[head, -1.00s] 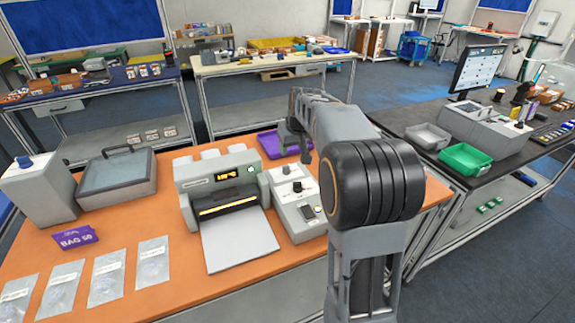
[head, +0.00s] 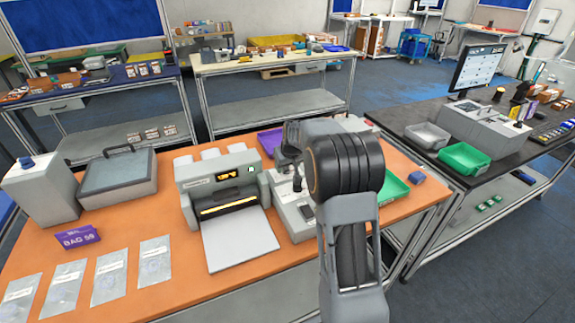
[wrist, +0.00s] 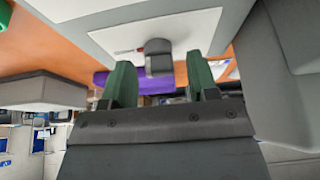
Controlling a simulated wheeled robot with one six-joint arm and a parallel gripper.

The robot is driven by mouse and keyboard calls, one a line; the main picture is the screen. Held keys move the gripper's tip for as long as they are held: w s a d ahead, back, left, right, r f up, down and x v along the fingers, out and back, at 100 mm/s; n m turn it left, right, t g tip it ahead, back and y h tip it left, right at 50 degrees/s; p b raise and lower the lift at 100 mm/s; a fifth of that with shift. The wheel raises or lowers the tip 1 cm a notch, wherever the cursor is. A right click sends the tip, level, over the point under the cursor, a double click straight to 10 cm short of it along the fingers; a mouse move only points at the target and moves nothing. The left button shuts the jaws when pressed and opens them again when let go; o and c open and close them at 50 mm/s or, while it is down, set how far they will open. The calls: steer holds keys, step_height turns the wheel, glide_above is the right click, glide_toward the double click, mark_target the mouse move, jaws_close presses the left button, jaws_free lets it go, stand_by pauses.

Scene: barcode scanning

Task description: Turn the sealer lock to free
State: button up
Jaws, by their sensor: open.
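In the wrist view, a dark grey knob (wrist: 158,56) stands on the box's pale panel (wrist: 120,35), beside small unreadable print. I cannot tell which setting it points to. My gripper (wrist: 162,75) is open, its two green fingers apart, with the knob showing in the gap between them. I see no contact. In the head view my arm partly hides the box and its controls.
A purple tray (head: 270,142) lies behind the box. A green tray (head: 393,190) and a small blue block (head: 417,176) are to the right of my arm. A grey lidded case (head: 118,180) and clear bags (head: 105,275) are at left.

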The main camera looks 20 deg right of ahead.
steer(key=shift+c, duration=0.5)
steer(key=c, duration=0.8)
steer(key=shift+d, duration=0.1)
